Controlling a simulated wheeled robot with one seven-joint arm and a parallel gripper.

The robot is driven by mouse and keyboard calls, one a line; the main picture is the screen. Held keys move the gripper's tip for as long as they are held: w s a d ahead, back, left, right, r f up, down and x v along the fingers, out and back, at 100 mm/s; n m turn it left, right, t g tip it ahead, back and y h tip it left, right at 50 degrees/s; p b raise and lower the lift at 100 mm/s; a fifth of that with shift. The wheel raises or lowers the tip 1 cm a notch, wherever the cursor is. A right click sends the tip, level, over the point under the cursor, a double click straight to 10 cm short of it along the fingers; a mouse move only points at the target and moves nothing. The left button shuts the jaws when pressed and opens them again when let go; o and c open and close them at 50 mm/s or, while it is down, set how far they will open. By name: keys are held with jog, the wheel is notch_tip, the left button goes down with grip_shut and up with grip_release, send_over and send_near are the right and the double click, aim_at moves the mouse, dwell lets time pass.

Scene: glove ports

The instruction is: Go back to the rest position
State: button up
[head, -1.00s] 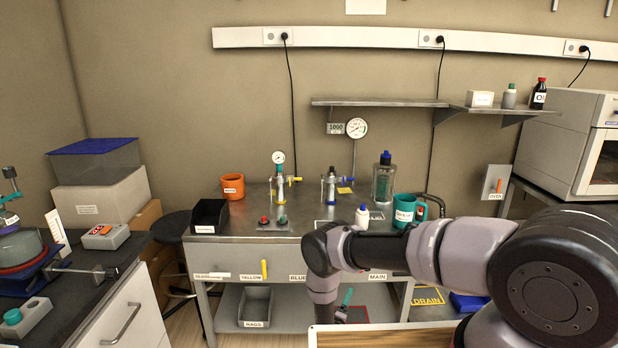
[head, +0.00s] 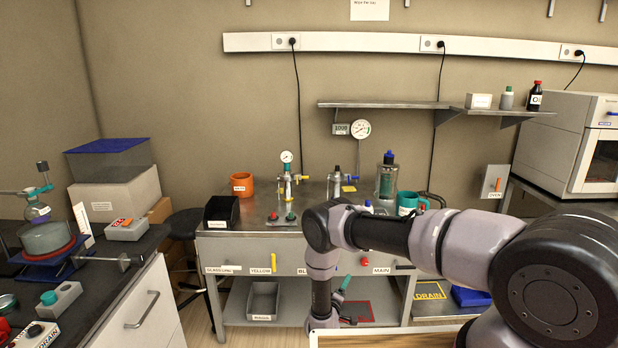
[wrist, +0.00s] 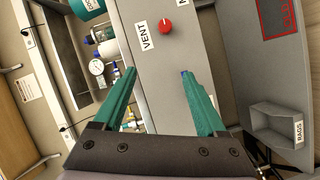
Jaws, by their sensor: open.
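My gripper shows in the head view (head: 345,290), in front of the steel bench, low near its lower shelf. Only part of its teal fingers is visible there, and my wrist link hides the rest. In the wrist view my gripper (wrist: 158,75) is open, with two teal fingers apart and nothing between them. Beyond the fingers is the grey bench front with a red knob (wrist: 166,26) labelled VENT. My arm reaches in from the right and bends down at the elbow.
The steel bench (head: 240,250) carries an orange mug (head: 242,185), a black bin (head: 221,212), gauge fittings and a teal mug (head: 408,202). A grey bin (head: 263,300) sits on its lower shelf. A black stool (head: 187,225) stands left, beside the dark counter (head: 95,285).

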jog(key=w+a+r+m+g+y, duration=0.1)
jog(key=w+r+m, duration=0.1)
jog(key=w+r, duration=0.5)
jog(key=w+a+r+m+y, duration=0.1)
jog(key=w+r+m, duration=0.15)
jog(key=r, duration=0.85)
jog(key=w+r+m+g+y, duration=0.1)
jog(key=w+r+m, duration=0.1)
jog(key=w+r, duration=0.5)
jog(key=s+d+r+m+g+y, duration=0.1)
jog(key=s+r+y, duration=0.15)
jog(key=r, duration=0.95)
jog(key=s+d+r+m+g+y, duration=0.1)
jog(key=s+r+m, duration=0.15)
jog(key=r, duration=0.95)
jog(key=s+d+r+m+g+y, duration=0.1)
jog(key=s+d+r, duration=0.2)
jog(key=s+r, duration=0.65)
jog(key=s+d+r+g+y, duration=0.15)
jog(key=s+d+r, duration=0.25)
jog(key=s+r, duration=0.5)
jog(key=s+d+m, duration=0.1)
jog(key=s+d, duration=0.1)
jog(key=s, duration=1.2)
jog(key=s+d+m+g, duration=0.1)
jog(key=s+d, duration=0.2)
jog(key=s, duration=1)
jog(key=shift+s+r+m+h, duration=0.15)
jog(key=shift+s+m+h, duration=0.15)
jog(key=shift+s, duration=0.1)
